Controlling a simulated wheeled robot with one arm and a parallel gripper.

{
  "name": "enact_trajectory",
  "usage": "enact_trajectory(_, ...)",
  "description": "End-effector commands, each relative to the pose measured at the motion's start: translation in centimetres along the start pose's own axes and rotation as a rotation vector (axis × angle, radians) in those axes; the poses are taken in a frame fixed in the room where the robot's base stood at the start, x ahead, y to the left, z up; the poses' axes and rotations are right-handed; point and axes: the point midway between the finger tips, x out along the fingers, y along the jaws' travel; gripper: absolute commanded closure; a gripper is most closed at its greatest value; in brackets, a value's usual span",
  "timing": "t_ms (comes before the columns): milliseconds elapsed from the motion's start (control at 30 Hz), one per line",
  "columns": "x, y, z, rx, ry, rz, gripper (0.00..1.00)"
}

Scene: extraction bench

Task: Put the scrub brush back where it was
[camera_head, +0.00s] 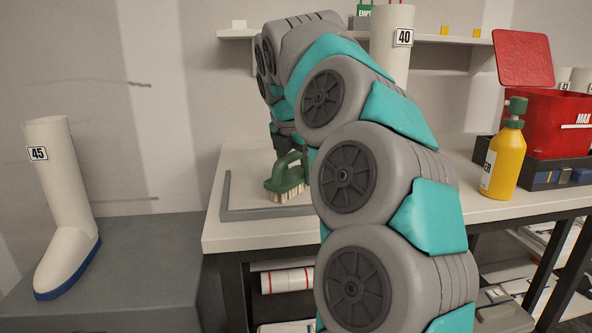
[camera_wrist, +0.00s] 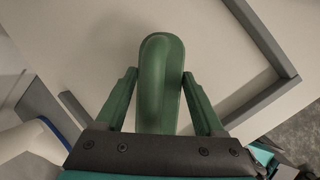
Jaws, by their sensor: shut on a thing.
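The scrub brush (camera_head: 285,183) has a green handle and body with pale bristles pointing down. In the head view it is over the white bench top, inside a grey raised edging (camera_head: 265,213). I cannot tell whether the bristles touch the surface. In the wrist view the brush (camera_wrist: 160,85) stands between the green fingers of my gripper (camera_wrist: 159,74), which is shut on its handle. The edging (camera_wrist: 262,40) shows around it there too. In the head view my arm hides much of the bench behind the brush.
A white boot marked 45 (camera_head: 65,205) stands on a grey block at left. A yellow bottle (camera_head: 503,160) and a red open box (camera_head: 545,118) stand on the bench at right. A wall shelf (camera_head: 450,39) runs behind. The bench's front left corner is clear.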

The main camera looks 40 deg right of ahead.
Motion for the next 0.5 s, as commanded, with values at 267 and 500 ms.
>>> enact_trajectory(267, 0.25, -0.09, -0.07, 0.002, -0.001, 0.003, 0.74)
enact_trajectory(500, 0.25, -0.09, -0.08, 0.002, -0.001, 0.003, 0.04)
